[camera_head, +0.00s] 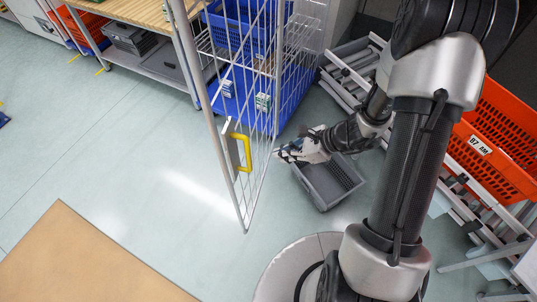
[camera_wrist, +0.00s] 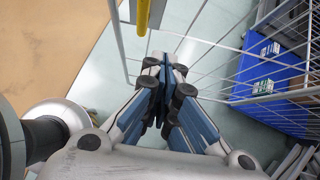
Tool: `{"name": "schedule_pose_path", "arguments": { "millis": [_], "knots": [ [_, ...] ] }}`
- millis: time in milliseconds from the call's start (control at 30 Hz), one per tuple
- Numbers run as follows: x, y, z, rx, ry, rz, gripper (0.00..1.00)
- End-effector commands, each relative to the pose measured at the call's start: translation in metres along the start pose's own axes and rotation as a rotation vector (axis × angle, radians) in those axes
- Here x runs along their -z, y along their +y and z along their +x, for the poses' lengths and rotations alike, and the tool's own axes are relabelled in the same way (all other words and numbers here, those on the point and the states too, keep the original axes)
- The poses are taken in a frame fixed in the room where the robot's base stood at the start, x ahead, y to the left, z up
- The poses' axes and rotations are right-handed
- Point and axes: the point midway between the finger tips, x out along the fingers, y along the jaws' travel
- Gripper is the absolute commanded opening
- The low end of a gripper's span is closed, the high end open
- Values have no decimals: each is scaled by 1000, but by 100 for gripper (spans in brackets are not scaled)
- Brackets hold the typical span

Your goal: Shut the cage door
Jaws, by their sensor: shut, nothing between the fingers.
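The cage door (camera_head: 243,218) is a white wire-mesh panel. It stands open, swung out from the cage (camera_head: 313,50) over the floor. A yellow handle (camera_head: 246,152) sits on a grey plate near its free edge. My gripper (camera_head: 279,155) is shut and empty, just right of the door's mesh at about the handle's height. In the wrist view the closed fingertips (camera_wrist: 165,62) point at the door's wires, with the yellow handle (camera_wrist: 143,16) beyond at the top. Whether the fingertips touch the wires I cannot tell.
Blue crates (camera_head: 228,98) stand in the cage behind the door. A grey bin (camera_head: 327,184) lies on the floor below my gripper. An orange tote (camera_head: 500,135) is on a rack at the right. Open floor lies left of the door.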

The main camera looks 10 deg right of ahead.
Motion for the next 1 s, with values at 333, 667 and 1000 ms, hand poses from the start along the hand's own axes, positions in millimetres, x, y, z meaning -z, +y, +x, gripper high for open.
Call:
{"name": "schedule_pose_path", "arguments": {
  "millis": [333,667,1000],
  "knots": [
    [2,3,74,-7,2,-6,0],
    [-22,1,114,-3,1,-8,0],
    [-29,1,119,-2,1,-4,0]
  ]
}}
